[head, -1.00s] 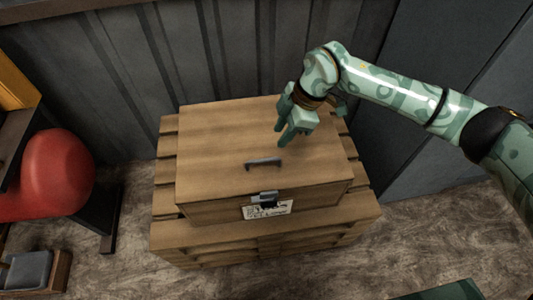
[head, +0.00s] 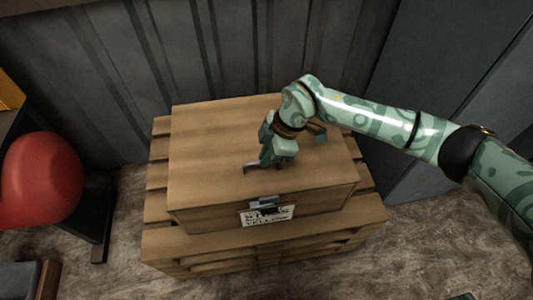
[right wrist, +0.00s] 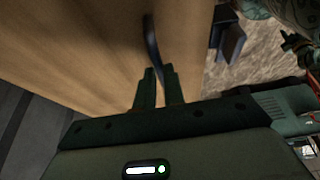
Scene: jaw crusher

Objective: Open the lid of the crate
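The wooden crate's lid (head: 215,140) is closed. A dark handle (head: 247,168) lies on the lid near its front edge, and a metal latch (head: 265,202) is on the crate front (head: 330,205). My right gripper (head: 275,162) is at the right part of the handle and hides some of it. In the right wrist view, the two fingers of my right gripper (right wrist: 160,78) are parted, with the handle (right wrist: 151,40) reaching in between their tips. I cannot tell whether they touch it. My left gripper is not in view.
The crate stands on a wooden pallet (head: 160,240). A grey ribbed wall (head: 110,70) is close behind, with a dark panel (head: 440,70) to the right. A red rounded object (head: 40,180) is at the left. Bare floor (head: 400,250) lies at the front right.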

